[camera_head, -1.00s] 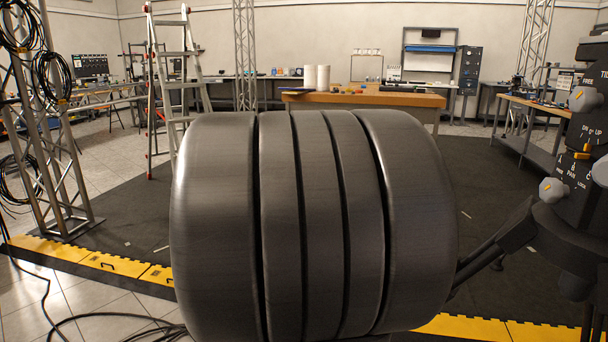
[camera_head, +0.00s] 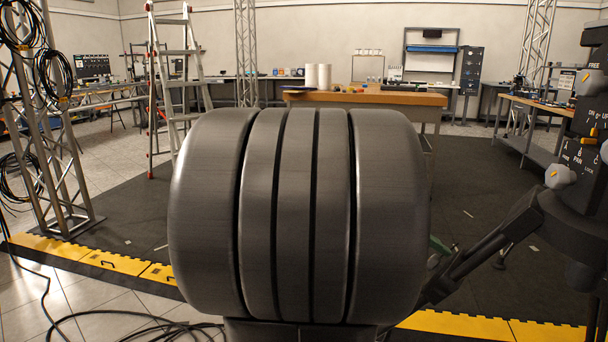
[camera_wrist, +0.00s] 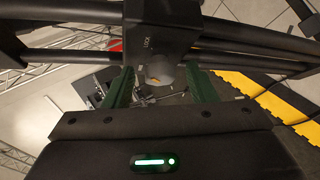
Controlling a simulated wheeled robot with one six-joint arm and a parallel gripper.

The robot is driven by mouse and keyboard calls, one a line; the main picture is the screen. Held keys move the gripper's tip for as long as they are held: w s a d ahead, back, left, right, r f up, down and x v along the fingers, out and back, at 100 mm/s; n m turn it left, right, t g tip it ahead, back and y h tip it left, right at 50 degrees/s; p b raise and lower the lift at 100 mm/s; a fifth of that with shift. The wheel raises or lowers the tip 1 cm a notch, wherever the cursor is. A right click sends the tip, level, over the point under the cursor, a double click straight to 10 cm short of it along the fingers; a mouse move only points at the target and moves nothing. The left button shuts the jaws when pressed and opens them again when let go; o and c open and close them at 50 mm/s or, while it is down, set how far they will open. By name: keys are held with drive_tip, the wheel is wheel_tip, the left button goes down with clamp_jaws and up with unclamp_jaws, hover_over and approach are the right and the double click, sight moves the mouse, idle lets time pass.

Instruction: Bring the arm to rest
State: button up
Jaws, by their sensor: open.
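My gripper (camera_wrist: 160,88) shows in the wrist view with its two dark green fingers apart. A grey rounded knob on a black tripod head (camera_wrist: 160,38), which has white lettering, appears between or just beyond the fingers. I cannot tell how far off it is or whether anything touches. In the head view, thick dark segments of my own arm fill the middle and hide much of the floor behind. A small green piece beside the arm's right edge may be part of my gripper.
The black tripod (camera_head: 578,190) stands close at the right, one leg reaching toward my arm. A ladder (camera_head: 178,80) and a truss tower (camera_head: 45,120) stand left. A wooden workbench (camera_head: 365,98) is behind. Cables (camera_head: 130,330) lie on the floor at lower left. Dark mat lies open beyond.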

drive_tip(key=p+v, duration=0.5)
drive_tip(key=v, duration=0.9)
drive_tip(key=b+x, duration=0.5)
drive_tip(key=x, duration=0.9)
drive_tip(key=shift+d+f, duration=0.15)
drive_tip(key=shift+f, duration=0.1)
drive_tip(key=shift+r+p, duration=0.55)
drive_tip(key=shift+p, duration=0.2)
drive_tip(key=n+y+p, duration=0.2)
drive_tip(key=n+p, duration=0.1)
drive_tip(key=p, duration=0.4)
drive_tip(key=shift+r, duration=0.1)
drive_tip(key=n+y+p, duration=0.2)
drive_tip(key=p, duration=0.5)
drive_tip(key=shift+d+r+n+g+p, duration=0.1)
drive_tip(key=shift+n+g+p, duration=0.2)
drive_tip(key=shift+n+g, duration=0.1)
drive_tip(key=n+y+p, duration=0.1)
drive_tip(key=p, duration=0.3)
drive_tip(key=n+g+y+p, duration=0.1)
drive_tip(key=p, duration=0.4)
drive_tip(key=shift+w+d+n+y, duration=0.2)
drive_tip(key=shift+n+y, duration=0.1)
drive_tip(key=shift+n, duration=0.1)
drive_tip(key=shift+n+g+p, duration=0.3)
drive_tip(key=shift+p, duration=0.45)
drive_tip(key=shift+y+p, duration=0.35)
drive_tip(key=shift+y, duration=0.05)
